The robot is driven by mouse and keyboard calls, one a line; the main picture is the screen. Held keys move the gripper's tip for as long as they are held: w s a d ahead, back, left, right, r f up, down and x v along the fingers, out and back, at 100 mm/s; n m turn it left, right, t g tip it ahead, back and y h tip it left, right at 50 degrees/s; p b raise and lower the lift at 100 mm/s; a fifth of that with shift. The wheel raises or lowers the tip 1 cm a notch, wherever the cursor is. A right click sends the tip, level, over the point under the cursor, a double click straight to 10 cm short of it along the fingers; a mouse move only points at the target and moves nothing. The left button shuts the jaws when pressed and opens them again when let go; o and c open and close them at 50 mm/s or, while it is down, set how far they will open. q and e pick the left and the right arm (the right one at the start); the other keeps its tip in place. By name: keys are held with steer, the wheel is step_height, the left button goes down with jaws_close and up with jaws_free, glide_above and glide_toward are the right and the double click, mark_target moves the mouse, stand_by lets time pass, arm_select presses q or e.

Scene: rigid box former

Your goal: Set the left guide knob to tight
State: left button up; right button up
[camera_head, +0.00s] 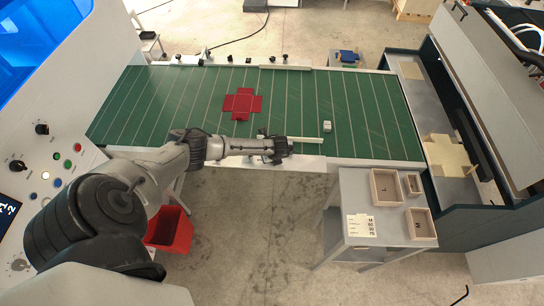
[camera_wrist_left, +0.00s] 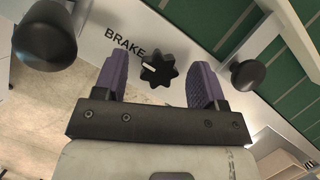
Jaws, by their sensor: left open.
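In the left wrist view, a black star-shaped knob (camera_wrist_left: 158,69) with a white pointer mark sits on a pale plate beside the word BRAKE. Its mark points towards the word. My left gripper (camera_wrist_left: 161,88) is open, with a purple finger on either side of the knob's near side; I cannot tell whether they touch it. In the head view, my left gripper (camera_head: 280,147) is over the near edge of the green table, and it hides this knob. No label naming a guide knob or a tight position is readable. My right gripper is not in view.
Round black handles, left (camera_wrist_left: 44,38) and right (camera_wrist_left: 247,74), flank the star knob. A red cross-shaped blank (camera_head: 242,103) and a small white block (camera_head: 327,127) lie on the green table (camera_head: 370,120). Small dark knobs line its far rail (camera_head: 240,65). A grey side table (camera_head: 350,190) holds trays.

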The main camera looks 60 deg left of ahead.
arm_select(q)
steer(key=v, duration=1.3)
steer(key=shift+d+r, duration=0.15)
steer(key=shift+r, duration=0.25)
